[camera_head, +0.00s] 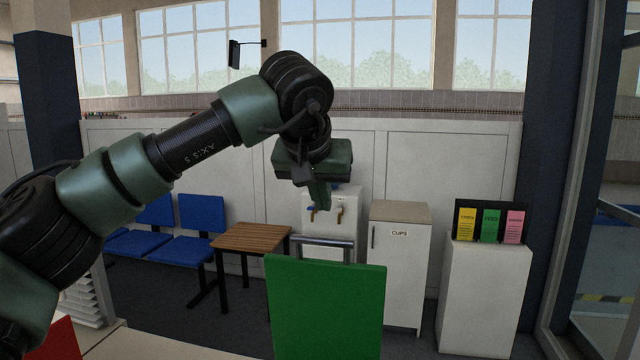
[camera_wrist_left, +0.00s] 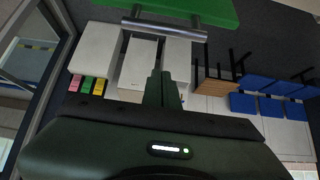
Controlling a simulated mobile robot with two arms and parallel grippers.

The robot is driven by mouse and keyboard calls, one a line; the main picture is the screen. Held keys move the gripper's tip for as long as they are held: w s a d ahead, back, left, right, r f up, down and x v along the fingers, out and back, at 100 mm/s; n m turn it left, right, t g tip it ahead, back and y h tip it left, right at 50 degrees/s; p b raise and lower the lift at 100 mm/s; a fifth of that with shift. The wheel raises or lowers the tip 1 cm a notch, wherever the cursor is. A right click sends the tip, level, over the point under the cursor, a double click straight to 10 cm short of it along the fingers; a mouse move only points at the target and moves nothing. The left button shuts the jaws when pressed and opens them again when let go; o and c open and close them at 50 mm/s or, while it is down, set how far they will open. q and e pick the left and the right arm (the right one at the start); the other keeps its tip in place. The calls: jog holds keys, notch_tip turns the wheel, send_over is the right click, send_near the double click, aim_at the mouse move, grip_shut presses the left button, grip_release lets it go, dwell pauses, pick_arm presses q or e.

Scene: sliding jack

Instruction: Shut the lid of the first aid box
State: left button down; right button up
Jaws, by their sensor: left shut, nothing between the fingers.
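A green upright panel (camera_head: 325,310), which looks like the raised lid of the first aid box, stands at the bottom middle of the head view. A metal bar handle (camera_head: 323,241) shows just behind its top edge. The panel (camera_wrist_left: 200,9) and bar (camera_wrist_left: 165,28) also show at the top of the wrist view. My left gripper (camera_head: 320,203) is shut and empty, pointing down above the bar, apart from it. Its closed fingers (camera_wrist_left: 162,78) show in the wrist view. The box body is out of view. My right gripper is not in view.
A white surface (camera_head: 145,347) and part of a red thing (camera_head: 58,340) are at bottom left. Behind stand blue chairs (camera_head: 201,215), a wooden table (camera_head: 250,239), a white cups cabinet (camera_head: 400,265) and a leaflet stand (camera_head: 489,222). A dark pillar and glass frame are at right.

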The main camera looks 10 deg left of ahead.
pick_arm(q)
jog(key=shift+s+f+p, duration=0.25)
jog(key=shift+f+p, duration=0.35)
jog(key=shift+f, duration=0.55)
jog(key=shift+s+f+p, duration=0.2)
jog(key=shift+f+p, duration=0.35)
jog(key=shift+f, duration=0.7)
